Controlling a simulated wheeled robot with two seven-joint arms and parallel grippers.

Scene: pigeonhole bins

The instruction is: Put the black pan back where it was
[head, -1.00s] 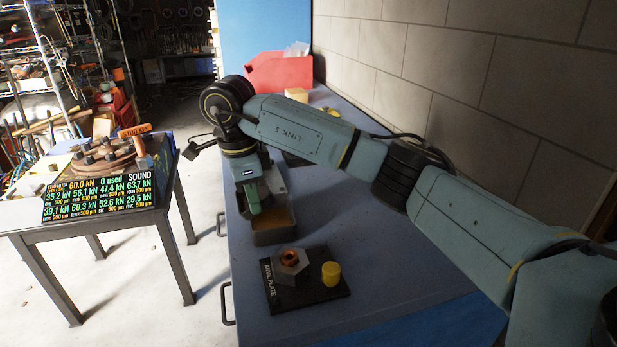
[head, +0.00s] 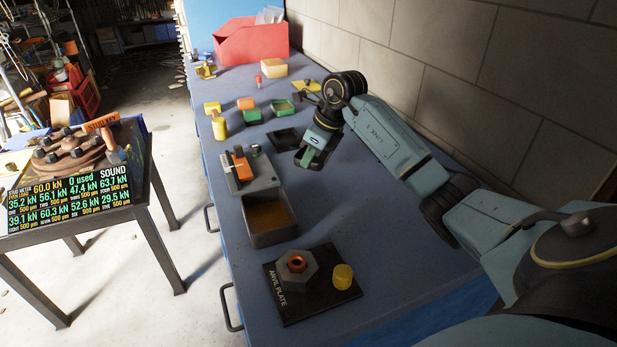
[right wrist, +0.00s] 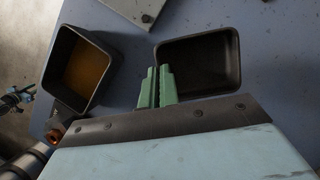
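The black pan (head: 284,137) sits on the blue bench, beyond the grey fixture and beside my right gripper. In the right wrist view the black pan (right wrist: 205,62) looks empty, with rounded corners. My right gripper (head: 304,162) is above the bench, just to the near right of the pan in the head view. In the right wrist view its green fingertips (right wrist: 158,70) overlap the pan's left wall, with a narrow gap between them. I see no clear contact. My left gripper is out of view.
A grey bin with an amber inside (head: 248,222) and a grey fixture with an orange handle (head: 263,182) stand nearer. The anvil plate (head: 290,312) is at the front. Small coloured blocks and a red bin (head: 235,45) are farther back. A block wall bounds the right.

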